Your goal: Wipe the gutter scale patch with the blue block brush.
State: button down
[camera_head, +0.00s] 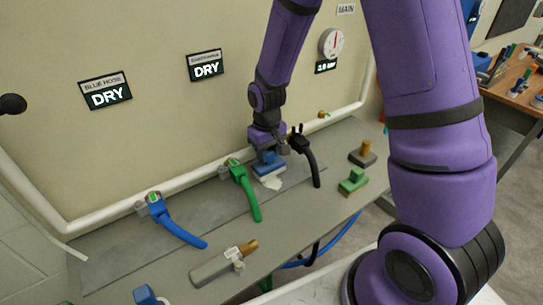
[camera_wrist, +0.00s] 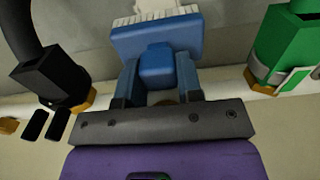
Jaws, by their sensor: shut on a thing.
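My gripper (camera_head: 268,152) is shut on the handle of the blue block brush (camera_head: 268,160). In the wrist view my gripper (camera_wrist: 156,80) has its fingers on both sides of the brush's blue knob, and the blue block (camera_wrist: 155,40) with white bristles (camera_wrist: 152,12) lies beyond it. In the head view the brush is low over the grey gutter strip (camera_head: 215,200), bristles down. A pale, irregular scale patch (camera_head: 272,184) shows just in front of the brush. The brush hides part of that area, and I cannot tell whether the bristles touch the patch.
A green hose nozzle (camera_head: 243,187) stands close left of the brush, and a black one (camera_head: 306,152) close right. A blue hose (camera_head: 175,220) lies farther left. A green block (camera_head: 353,181), a tan-handled tool (camera_head: 363,153) and a grey tool (camera_head: 220,265) rest on the bench. The wall is close behind.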

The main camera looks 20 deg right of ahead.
jog(key=shift+w+a, duration=0.1)
jog(key=shift+w, duration=0.3)
jog(key=shift+w+r, duration=0.2)
jog(key=shift+r, duration=1.8)
jog(key=shift+s+r, duration=0.15)
jog(key=shift+r, duration=1)
jog(key=shift+r, duration=0.1)
